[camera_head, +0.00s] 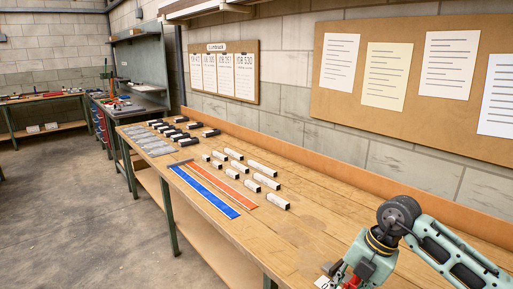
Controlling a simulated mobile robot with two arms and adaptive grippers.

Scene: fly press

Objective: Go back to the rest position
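My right arm (455,250) comes in from the lower right over the near end of the wooden bench (330,215). Its grey wrist joint is bent, and the hand end points down to the bottom edge of the picture. My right gripper (344,281) is only partly in view there, with red parts near it, and its fingertips are cut off or hidden. A small white piece (323,282) shows beside it; I cannot tell whether the gripper touches it. My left gripper is not in view.
Several white-sided blocks (265,181), darker blocks (178,134) and grey plates (152,145) lie farther along the bench. A blue strip (205,191) and an orange strip (222,186) lie near its front edge. A brown backboard (330,180) runs along the wall. Floor (80,210) at left is clear.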

